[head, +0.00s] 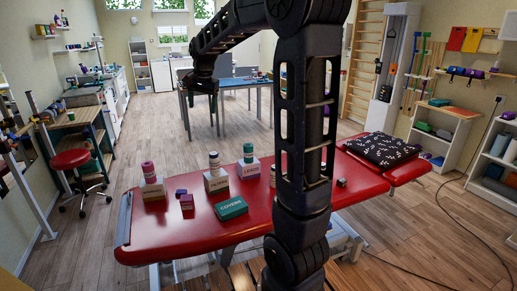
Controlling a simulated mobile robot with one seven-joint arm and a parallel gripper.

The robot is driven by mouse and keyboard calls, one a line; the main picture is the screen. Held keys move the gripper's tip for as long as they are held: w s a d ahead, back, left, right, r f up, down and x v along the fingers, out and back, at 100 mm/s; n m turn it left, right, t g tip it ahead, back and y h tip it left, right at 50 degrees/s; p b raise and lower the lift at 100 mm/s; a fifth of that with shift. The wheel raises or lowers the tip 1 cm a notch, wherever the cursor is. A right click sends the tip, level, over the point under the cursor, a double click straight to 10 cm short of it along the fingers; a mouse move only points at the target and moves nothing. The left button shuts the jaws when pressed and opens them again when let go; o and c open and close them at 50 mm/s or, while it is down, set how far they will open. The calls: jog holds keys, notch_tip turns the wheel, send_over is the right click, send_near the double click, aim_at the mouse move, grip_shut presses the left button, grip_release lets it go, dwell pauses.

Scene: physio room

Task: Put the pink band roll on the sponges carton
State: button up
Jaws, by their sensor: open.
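My gripper (202,88) hangs open and empty at the end of my raised arm, high above the far side of the red treatment table (190,235). Several small cartons stand on the table with rolls on top. The left carton (153,189) carries a pinkish roll (148,169), which may be the pink band roll. The middle carton (216,181) carries a pale roll with a dark top (213,160). The right carton (248,170) carries a green roll (248,153). I cannot read which carton is the sponges one. My arm hides part of the table.
A patterned dark cushion (380,149) lies at the table's right end. A red stool (72,160) stands at left.

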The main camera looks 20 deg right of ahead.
jog(key=s+d+f+n, duration=0.2)
jog(key=s+d, duration=0.1)
jog(key=s, duration=0.7)
jog(key=s+d+f+n+t, duration=0.1)
jog(key=s+d+f+n, duration=0.1)
jog(key=s, duration=0.9)
jog(key=s+d+f+n+t, duration=0.1)
jog(key=s+d, duration=0.4)
jog(key=s, duration=0.5)
jog(key=shift+s+f+n+h, duration=0.35)
jog(key=shift+f+n, duration=0.35)
jog(key=shift+n, duration=0.5)
